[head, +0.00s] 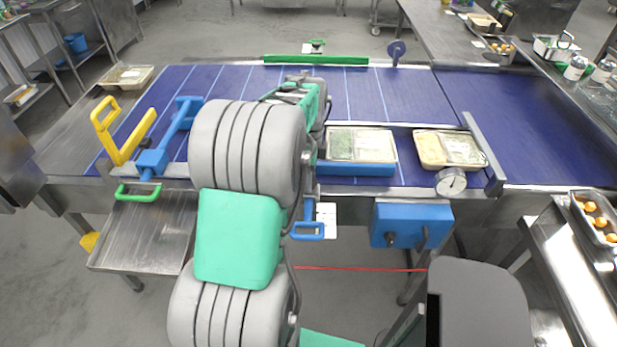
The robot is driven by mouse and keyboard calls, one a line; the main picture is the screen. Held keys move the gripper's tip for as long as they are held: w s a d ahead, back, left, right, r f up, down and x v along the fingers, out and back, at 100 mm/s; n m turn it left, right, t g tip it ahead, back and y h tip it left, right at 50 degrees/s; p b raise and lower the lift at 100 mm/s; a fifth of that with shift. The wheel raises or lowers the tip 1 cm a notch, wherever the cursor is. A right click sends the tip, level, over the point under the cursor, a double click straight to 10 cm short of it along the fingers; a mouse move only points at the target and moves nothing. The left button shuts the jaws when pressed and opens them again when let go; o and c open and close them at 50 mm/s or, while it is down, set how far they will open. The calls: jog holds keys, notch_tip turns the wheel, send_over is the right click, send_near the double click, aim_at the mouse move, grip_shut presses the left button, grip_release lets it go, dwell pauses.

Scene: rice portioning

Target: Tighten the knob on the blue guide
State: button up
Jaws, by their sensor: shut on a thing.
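A blue guide (182,122) stands at the left of the belt, with a blue block at its near end on the front rail. A green handle (138,192) hangs below that block. Another blue handle (308,231) shows at the front edge, close beside my arm. My arm rises across the middle of the picture, and its wrist is over the belt. My gripper's fingers are hidden behind the arm, so their place relative to any knob does not show.
A yellow handle (120,138) stands by the blue guide. Filled trays (361,146) (449,150) and a dial gauge (450,182) sit right of my arm. A green rail (315,60) and a blue round knob (396,50) are at the far edge. The belt's right part is clear.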

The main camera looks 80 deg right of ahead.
dwell(0.3)
jog(key=o, duration=1.4)
jog(key=shift+c, duration=0.2)
notch_tip(320, 180, up, 8)
jog(key=shift+f+b, duration=0.1)
jog(key=shift+b, duration=0.4)
